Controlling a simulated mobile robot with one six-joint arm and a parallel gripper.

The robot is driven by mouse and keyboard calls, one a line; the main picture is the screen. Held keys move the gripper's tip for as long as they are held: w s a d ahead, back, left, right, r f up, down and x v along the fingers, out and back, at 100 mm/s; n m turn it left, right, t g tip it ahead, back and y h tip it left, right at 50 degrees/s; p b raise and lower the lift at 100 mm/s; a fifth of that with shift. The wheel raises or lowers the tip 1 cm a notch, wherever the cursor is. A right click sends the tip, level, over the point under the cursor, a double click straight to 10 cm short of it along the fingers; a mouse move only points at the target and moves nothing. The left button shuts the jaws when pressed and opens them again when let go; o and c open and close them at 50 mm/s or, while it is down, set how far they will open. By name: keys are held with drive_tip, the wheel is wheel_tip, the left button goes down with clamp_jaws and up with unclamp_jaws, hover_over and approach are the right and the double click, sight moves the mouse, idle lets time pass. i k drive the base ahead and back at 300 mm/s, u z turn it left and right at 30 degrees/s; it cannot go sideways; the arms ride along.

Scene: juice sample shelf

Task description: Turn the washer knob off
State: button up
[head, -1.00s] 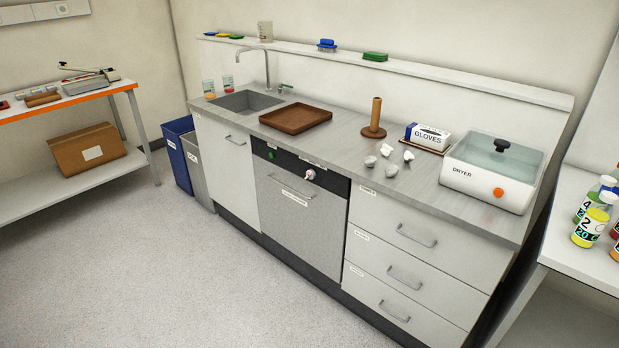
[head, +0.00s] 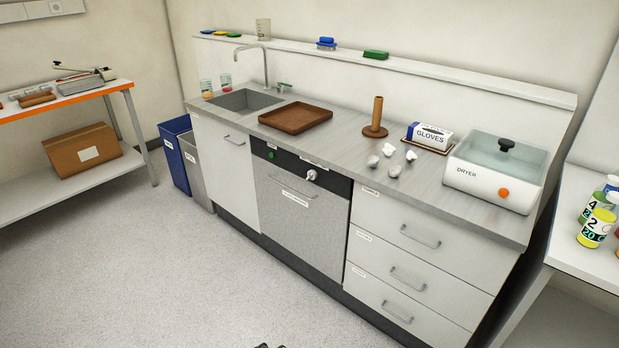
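The washer (head: 300,215) is built in under the counter, with a grey front, a bar handle and a dark control strip along its top. The white washer knob (head: 311,175) sits on the right part of that strip. A green light (head: 271,155) shows on the strip's left part. The knob's pointer direction is too small to read. The washer door looks shut. Only a small dark sliver shows at the bottom edge, left of the middle; it may be the tip of my gripper (head: 270,346). It is far below the knob and apart from it. Its fingers cannot be made out.
The floor (head: 150,270) before the washer is clear. On the counter are a brown tray (head: 296,107), crumpled white pieces, a glove box (head: 429,136) and a dryer (head: 497,176). Bins (head: 176,150) stand left. A white table (head: 572,250) with bottles stands right.

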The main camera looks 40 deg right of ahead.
sight(312, 175)
drive_tip(key=u, duration=0.05)
drive_tip(key=i, duration=1)
drive_tip(key=z, duration=0.05)
